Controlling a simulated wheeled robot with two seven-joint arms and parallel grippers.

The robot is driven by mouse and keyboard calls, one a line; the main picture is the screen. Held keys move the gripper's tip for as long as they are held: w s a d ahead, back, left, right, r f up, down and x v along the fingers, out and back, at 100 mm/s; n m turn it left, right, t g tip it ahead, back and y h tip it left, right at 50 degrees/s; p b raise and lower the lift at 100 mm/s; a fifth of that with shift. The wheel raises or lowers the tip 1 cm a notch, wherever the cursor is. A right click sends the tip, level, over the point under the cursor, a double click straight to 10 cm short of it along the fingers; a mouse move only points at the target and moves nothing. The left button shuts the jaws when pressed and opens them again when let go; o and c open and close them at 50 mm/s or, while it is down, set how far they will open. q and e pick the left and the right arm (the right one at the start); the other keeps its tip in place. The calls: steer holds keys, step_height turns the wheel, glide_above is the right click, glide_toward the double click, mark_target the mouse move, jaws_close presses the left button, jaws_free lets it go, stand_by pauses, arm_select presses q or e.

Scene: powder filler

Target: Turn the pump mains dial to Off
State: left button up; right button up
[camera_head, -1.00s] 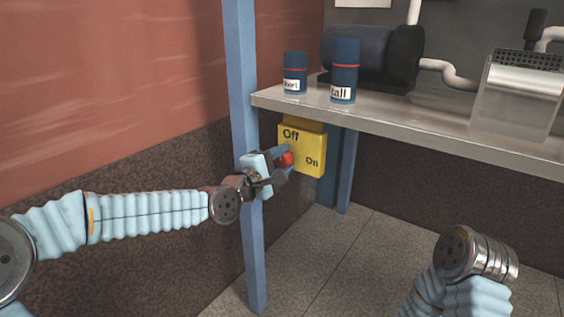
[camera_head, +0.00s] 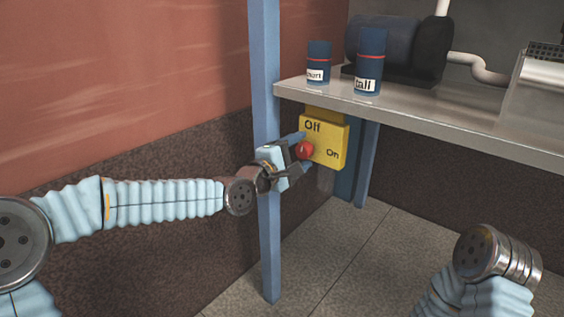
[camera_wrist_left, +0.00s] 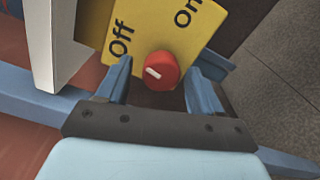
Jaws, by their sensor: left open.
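The yellow box (camera_head: 324,140) with "Off" at its upper left and "On" at its lower right hangs below the shelf. Its red round dial (camera_head: 305,150) faces my left gripper (camera_head: 301,156), which is open with its fingers around the dial. In the left wrist view the dial (camera_wrist_left: 161,71) stands between the spread blue fingers of the gripper (camera_wrist_left: 162,82), with visible gaps on both sides. The white mark on the dial slants to the upper left, toward the "Off" side; its exact aim is hard to tell. My right gripper is out of view.
A blue post (camera_head: 266,220) stands right beside my left wrist. The metal shelf (camera_head: 430,120) above the box holds a short blue bottle (camera_head: 319,62), a tall blue bottle (camera_head: 369,60) and a dark pump (camera_head: 400,50). The floor (camera_head: 350,260) below is clear.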

arm_select(q)
steer(key=p+v, duration=0.3)
steer(key=v, duration=0.9)
steer(key=shift+s+a, duration=0.25)
steer(key=shift+s, duration=0.05)
